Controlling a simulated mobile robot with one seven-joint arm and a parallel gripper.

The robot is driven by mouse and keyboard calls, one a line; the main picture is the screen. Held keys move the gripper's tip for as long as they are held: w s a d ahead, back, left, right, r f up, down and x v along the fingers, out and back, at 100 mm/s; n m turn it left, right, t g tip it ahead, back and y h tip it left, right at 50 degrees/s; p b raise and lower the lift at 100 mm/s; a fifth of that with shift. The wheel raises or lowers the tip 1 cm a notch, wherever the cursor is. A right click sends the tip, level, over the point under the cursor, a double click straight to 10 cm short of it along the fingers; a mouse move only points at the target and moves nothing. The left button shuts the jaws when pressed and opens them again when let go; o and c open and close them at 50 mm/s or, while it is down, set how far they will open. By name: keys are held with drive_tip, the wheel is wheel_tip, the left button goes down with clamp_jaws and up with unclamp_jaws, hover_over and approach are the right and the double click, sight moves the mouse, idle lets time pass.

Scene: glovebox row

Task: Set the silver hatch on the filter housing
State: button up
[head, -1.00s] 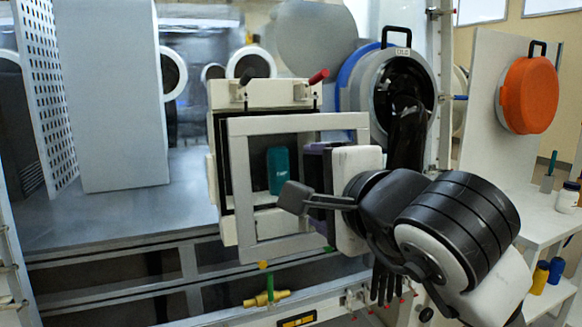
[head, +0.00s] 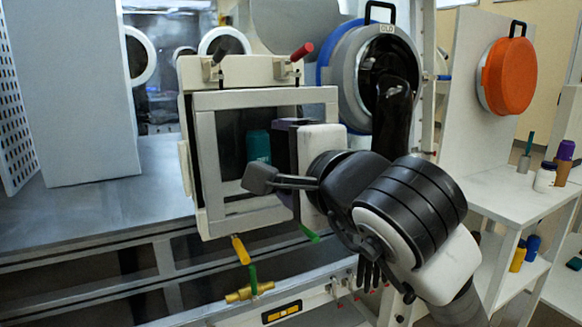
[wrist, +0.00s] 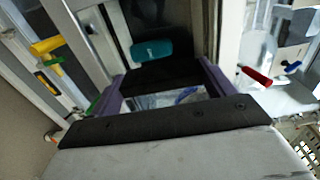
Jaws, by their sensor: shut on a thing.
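The silver hatch (head: 206,165) is a square grey frame, upright in front of the filter housing. The filter housing (head: 250,70) is a white box with a dark opening; its upper edge shows above the frame. My gripper (head: 287,150), with purple fingers, is shut on the hatch at its right side and covers part of that side. In the wrist view the fingers of my gripper (wrist: 165,85) show, with a silver bar (wrist: 85,35) beyond them. I cannot tell whether the hatch touches the housing. A teal block (head: 258,146) shows inside the opening.
Above the housing stand a black-handled clamp (head: 222,50) and a red-handled clamp (head: 302,52). Yellow (head: 241,250) and green (head: 309,233) handles hang below.

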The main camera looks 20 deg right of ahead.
sight(270, 155)
drive_tip(key=shift+w+a+f+b, duration=0.15)
drive_tip(key=shift+w+b, duration=0.25)
drive_tip(key=shift+w, duration=1.1)
drive_tip(key=shift+w+f+b, duration=0.15)
drive_tip(key=shift+w+b, duration=0.2)
drive_tip(key=shift+w, duration=1.15)
drive_tip(key=shift+w+f+b, duration=0.15)
drive_tip(key=shift+w+b, duration=0.25)
drive_tip(key=shift+w, duration=0.65)
drive_tip(key=shift+w+f+b, duration=0.1)
drive_tip(key=shift+w+b, duration=0.3)
drive_tip(key=shift+w, duration=0.6)
drive_tip(key=o, duration=1.2)
drive_tip(key=shift+f, duration=0.1)
